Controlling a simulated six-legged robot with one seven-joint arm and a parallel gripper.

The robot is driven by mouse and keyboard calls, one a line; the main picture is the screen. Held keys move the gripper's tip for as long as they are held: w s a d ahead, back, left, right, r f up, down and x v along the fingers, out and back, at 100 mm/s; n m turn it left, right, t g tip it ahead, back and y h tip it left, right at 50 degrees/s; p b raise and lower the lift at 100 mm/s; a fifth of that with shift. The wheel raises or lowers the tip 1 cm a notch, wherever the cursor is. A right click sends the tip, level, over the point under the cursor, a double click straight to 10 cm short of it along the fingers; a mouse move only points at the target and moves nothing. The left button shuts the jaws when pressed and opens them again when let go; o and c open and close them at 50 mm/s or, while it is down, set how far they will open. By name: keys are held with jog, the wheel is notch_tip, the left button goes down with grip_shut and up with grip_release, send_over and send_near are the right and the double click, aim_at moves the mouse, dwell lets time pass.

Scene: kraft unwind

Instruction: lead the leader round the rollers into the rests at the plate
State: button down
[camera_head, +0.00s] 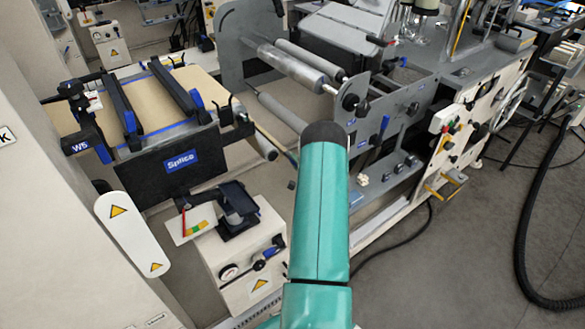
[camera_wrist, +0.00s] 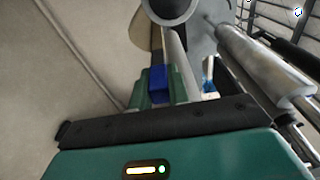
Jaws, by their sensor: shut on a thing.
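My gripper (camera_wrist: 158,84) shows in the wrist view, its teal fingers shut on a small blue piece, which I take to be the leader's grip (camera_wrist: 158,90). A pale bar or strip runs up beside it; I cannot tell whether it belongs to the leader. In the head view my teal arm hides the gripper and what it holds. The rollers (camera_head: 290,66) are grey and lie at an angle between side plates, upper middle. The splice plate (camera_head: 160,122) at left carries tan sheet, with two dark clamp bars across it. I cannot make out the rests clearly.
In the wrist view a shiny roller (camera_wrist: 262,65) lies close at right and a grey round end (camera_wrist: 172,8) stands at the top. In the head view a white box with a dark fixture (camera_head: 245,240) stands left of my arm.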

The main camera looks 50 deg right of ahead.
jog(key=shift+s+d+r, duration=0.1)
jog(key=shift+d+r, duration=0.2)
jog(key=shift+r, duration=0.15)
jog(key=shift+r, duration=0.35)
notch_tip(320, 180, up, 37)
jog(key=shift+r, duration=0.2)
dwell(2.0)
jog(key=shift+r, duration=0.1)
